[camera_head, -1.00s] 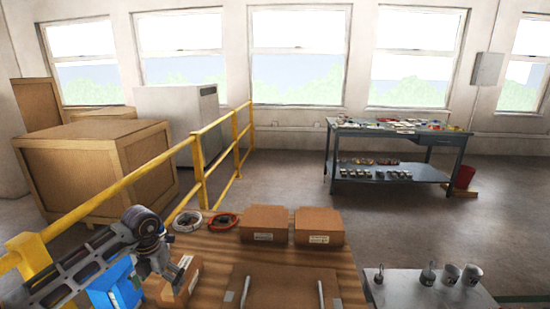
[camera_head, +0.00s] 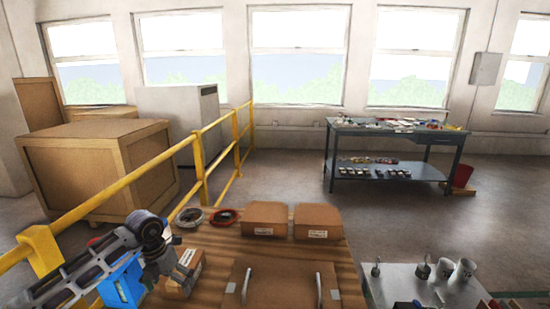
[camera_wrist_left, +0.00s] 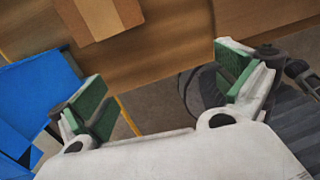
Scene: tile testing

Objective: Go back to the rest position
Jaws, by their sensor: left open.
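My left gripper (camera_head: 183,268) is at the end of my left arm, which comes in from the lower left in the head view. It is over the left side of the wooden table (camera_head: 215,262), beside a small cardboard box (camera_head: 186,282) that it partly covers. In the left wrist view the two green-padded fingers of my left gripper (camera_wrist_left: 163,82) are spread wide with nothing between them. A cardboard box (camera_wrist_left: 100,15) lies beyond them, apart from the fingers. My right gripper is not in view.
A blue bin (camera_head: 122,280) is close to my left arm; it also shows in the left wrist view (camera_wrist_left: 35,95). A yellow railing (camera_head: 130,182) runs along the left. Two boxes (camera_head: 264,217) and cable coils (camera_head: 188,217) are at the table's back. A grey surface (camera_head: 405,280) with mugs is right.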

